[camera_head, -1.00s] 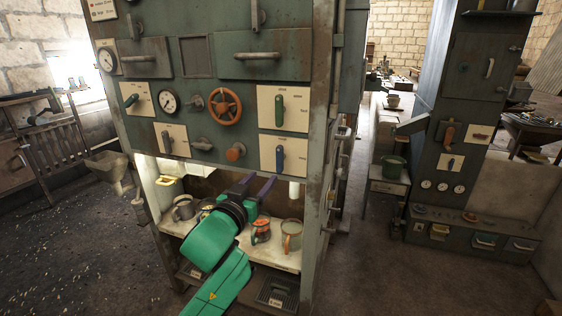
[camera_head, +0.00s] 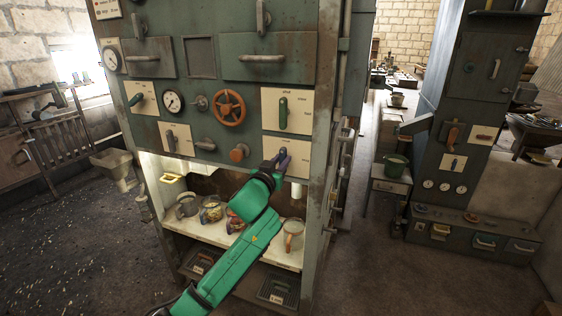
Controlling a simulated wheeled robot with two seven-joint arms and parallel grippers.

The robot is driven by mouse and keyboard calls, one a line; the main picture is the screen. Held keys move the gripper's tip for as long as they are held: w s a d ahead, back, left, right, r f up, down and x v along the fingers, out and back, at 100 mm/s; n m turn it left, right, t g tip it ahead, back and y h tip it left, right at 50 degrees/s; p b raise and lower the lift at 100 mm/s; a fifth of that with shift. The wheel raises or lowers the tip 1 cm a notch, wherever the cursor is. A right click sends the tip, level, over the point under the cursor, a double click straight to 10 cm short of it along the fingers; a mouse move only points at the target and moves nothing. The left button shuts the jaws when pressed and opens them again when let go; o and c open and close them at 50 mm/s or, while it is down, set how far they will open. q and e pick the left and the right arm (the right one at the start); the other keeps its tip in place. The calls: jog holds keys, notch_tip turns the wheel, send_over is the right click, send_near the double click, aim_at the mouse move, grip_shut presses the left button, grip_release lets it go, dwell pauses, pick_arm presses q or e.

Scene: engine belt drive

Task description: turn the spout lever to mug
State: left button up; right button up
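The green machine (camera_head: 200,150) carries a white lever plate (camera_head: 302,150) at its lower right, above the lit shelf. The small lettering on the plate is too blurred to read. A pinkish-grey mug (camera_head: 293,236) stands on the shelf to the right of my arm. My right gripper is not in view.
Several other vessels, including a grey jug (camera_head: 187,205), stand on the shelf, partly behind my arm. A green lever (camera_head: 283,114) is just above the plate, and an orange knob (camera_head: 239,153) is close on its left. Floor is clear right of the machine.

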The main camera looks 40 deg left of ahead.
pick_arm(q)
grip_shut()
jog(key=shift+m, duration=0.3)
jog(key=shift+w+d+f+m+p, duration=0.15)
jog(key=shift+m+p, duration=0.65)
jog(key=shift+m, duration=2.05)
jog(key=shift+s+d+f+m+p, duration=0.15)
jog(key=shift+m+p, duration=0.6)
jog(key=shift+m, duration=2.15)
jog(key=shift+w+d+f+m+p, duration=0.2)
jog(key=shift+m+p, duration=0.6)
jog(key=shift+m, duration=2.05)
jog(key=o, duration=0.7)
grip_release()
jog(key=shift+s+a, duration=0.1)
jog(key=shift+o, duration=0.2)
